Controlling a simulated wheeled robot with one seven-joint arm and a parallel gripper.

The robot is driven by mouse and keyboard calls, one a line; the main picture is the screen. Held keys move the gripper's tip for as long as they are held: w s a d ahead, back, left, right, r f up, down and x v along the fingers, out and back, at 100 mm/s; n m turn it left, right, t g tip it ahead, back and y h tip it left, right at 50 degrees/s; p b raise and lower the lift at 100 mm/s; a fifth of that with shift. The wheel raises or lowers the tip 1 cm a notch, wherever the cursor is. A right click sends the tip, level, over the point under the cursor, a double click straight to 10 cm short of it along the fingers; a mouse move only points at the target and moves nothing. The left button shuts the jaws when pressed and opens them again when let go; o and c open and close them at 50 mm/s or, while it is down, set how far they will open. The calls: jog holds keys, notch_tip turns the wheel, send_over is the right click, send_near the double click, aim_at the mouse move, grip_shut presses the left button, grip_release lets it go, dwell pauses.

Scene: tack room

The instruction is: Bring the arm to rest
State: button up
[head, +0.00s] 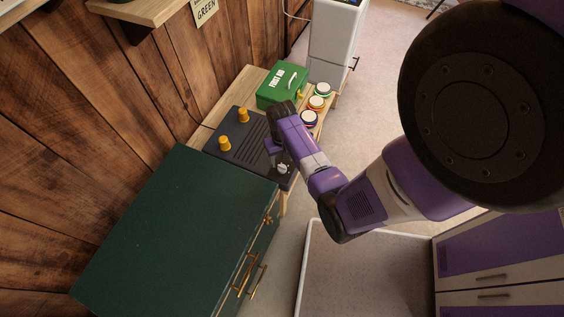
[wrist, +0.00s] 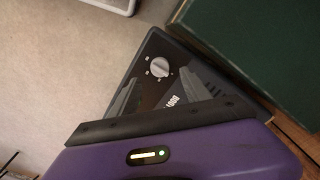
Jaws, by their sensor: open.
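My gripper shows in the wrist view (wrist: 168,82) with its two dark fingers apart and nothing held between them. In the head view my purple and white arm is bent and reaches to the left, and my gripper (head: 276,158) hangs over the front of a dark boot dryer (head: 231,150). Its fingertips are hard to make out there. The dryer has a pale dial (head: 283,169) near its front right corner. In the wrist view the dial (wrist: 160,67) lies just beyond the fingers; I cannot tell whether they touch the dryer.
Two orange pegs (head: 243,115) rise from the dryer. A green first aid box (head: 281,86) and several small jars (head: 309,118) stand behind it on the wooden bench. A dark green chest (head: 165,235) stands in front. A white-rimmed tray (head: 365,275) lies on the floor.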

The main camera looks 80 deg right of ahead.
jog(key=shift+r, duration=1.1)
